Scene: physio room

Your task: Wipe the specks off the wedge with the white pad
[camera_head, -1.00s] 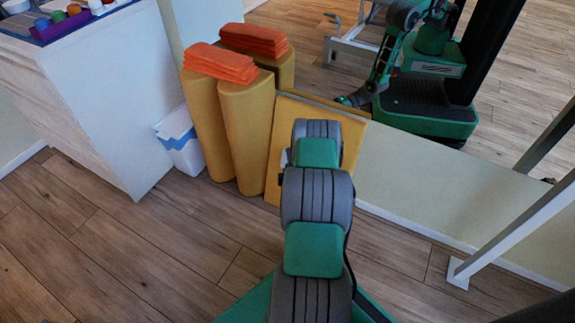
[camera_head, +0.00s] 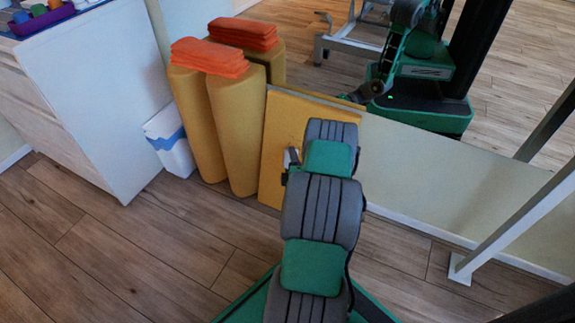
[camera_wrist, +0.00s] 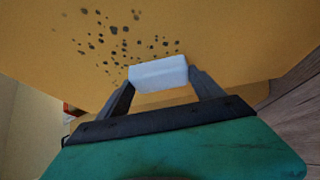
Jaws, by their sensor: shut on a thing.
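The yellow wedge (camera_head: 284,133) leans upright against the mirrored wall, partly hidden behind my arm in the head view. In the wrist view, the wedge's yellow face (camera_wrist: 235,45) fills the top, with several dark specks (camera_wrist: 115,32) left of centre. My gripper (camera_wrist: 160,82) is shut on the white pad (camera_wrist: 158,74). The pad is just below and right of the specks, close to the wedge face; I cannot tell whether it touches.
Yellow rolls (camera_head: 235,130) stand left of the wedge, with folded orange towels (camera_head: 208,57) on top. A small white bin (camera_head: 170,140) and a white cabinet (camera_head: 100,90) are further left. A metal frame leg (camera_head: 510,220) stands at the right. Wooden floor (camera_head: 130,250) is clear in front.

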